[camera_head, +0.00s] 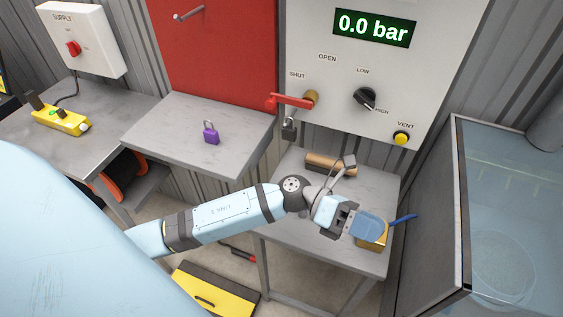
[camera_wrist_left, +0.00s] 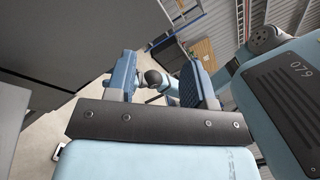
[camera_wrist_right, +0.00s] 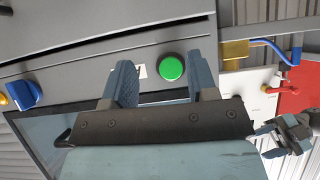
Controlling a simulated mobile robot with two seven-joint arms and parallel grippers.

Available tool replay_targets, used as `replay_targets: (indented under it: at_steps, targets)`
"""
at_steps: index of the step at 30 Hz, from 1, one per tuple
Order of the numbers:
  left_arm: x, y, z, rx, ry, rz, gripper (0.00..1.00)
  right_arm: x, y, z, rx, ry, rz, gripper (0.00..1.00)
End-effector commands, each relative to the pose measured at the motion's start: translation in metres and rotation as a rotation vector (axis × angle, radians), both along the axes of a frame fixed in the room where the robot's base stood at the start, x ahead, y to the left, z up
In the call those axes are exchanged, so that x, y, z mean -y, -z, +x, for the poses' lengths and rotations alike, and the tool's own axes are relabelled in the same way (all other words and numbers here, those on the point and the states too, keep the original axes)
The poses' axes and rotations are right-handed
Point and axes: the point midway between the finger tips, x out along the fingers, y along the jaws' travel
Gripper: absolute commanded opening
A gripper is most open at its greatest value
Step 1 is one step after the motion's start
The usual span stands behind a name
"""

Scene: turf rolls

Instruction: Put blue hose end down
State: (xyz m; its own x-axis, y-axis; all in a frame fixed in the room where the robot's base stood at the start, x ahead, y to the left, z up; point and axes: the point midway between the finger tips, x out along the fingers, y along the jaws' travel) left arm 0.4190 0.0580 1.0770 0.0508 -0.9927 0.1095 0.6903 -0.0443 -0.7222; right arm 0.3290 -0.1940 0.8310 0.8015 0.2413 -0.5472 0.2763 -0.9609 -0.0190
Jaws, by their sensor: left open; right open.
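The blue hose (camera_head: 404,218) shows in the head view as a short blue piece sticking out to the right from behind my left gripper (camera_head: 362,222). In the right wrist view the blue hose (camera_wrist_right: 270,46) runs from a brass block (camera_wrist_right: 235,51) and bends at a blue fitting. The brass block (camera_head: 373,240) also shows in the head view, on the grey lower table, partly hidden by my left gripper. My left gripper is open, with nothing between its fingers in the left wrist view (camera_wrist_left: 160,85). My right gripper (camera_wrist_right: 164,75) is open and empty, facing a green button.
The green button (camera_wrist_right: 171,67) is on a grey cabinet front, with a blue knob (camera_wrist_right: 22,93). A wooden roller (camera_head: 330,163) lies at the table's back. A panel reading 0.0 bar (camera_head: 372,28) has a red lever (camera_head: 289,101). A glass-walled cabinet (camera_head: 455,215) bounds the right side.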

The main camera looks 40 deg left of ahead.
Motion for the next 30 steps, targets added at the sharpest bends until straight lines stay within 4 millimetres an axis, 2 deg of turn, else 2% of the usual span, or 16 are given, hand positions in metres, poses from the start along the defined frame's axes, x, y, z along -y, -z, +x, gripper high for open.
replay_targets:
  at_steps: [1,2,4,5,7,10,12,15,18,20,30]
  targets:
    - [-0.004,0.001,0.004,-0.202,-0.112,-0.148,0.48,0.000,0.000,0.000,0.000,0.000,0.000,0.53]
    - [-0.011,0.004,0.009,-0.331,-0.183,-0.236,0.48,0.000,0.000,0.000,0.000,0.000,0.000,0.53]
    - [-0.032,0.020,0.020,-0.642,-0.346,-0.436,0.48,0.000,0.000,0.000,0.000,0.000,0.000,0.53]
    - [-0.043,0.032,0.023,-0.778,-0.416,-0.517,0.48,0.000,0.000,0.000,0.000,0.000,0.000,0.53]
    - [-0.070,0.070,0.023,-1.101,-0.573,-0.703,0.48,0.000,0.000,0.000,0.000,0.000,0.000,0.53]
    - [-0.104,0.136,0.001,-1.531,-0.779,-0.934,0.48,0.000,0.000,0.000,-0.001,0.000,0.000,0.53]
    - [-0.119,0.177,-0.025,-1.783,-0.895,-1.063,0.48,0.000,0.001,0.000,-0.002,0.000,-0.001,0.53]
    - [-0.131,0.219,-0.060,-2.040,-1.010,-1.191,0.48,0.000,0.002,-0.001,-0.004,0.000,-0.001,0.53]
    - [-0.134,0.239,-0.083,-2.181,-1.072,-1.258,0.48,0.000,0.002,-0.001,-0.005,0.000,-0.001,0.53]
    - [-0.135,0.245,-0.089,-2.222,-1.088,-1.277,0.48,0.000,0.003,-0.001,-0.005,0.000,-0.001,0.53]
    - [-0.135,0.243,-0.091,-2.236,-1.094,-1.282,0.48,0.000,-0.001,-0.001,-0.005,0.000,-0.001,0.53]
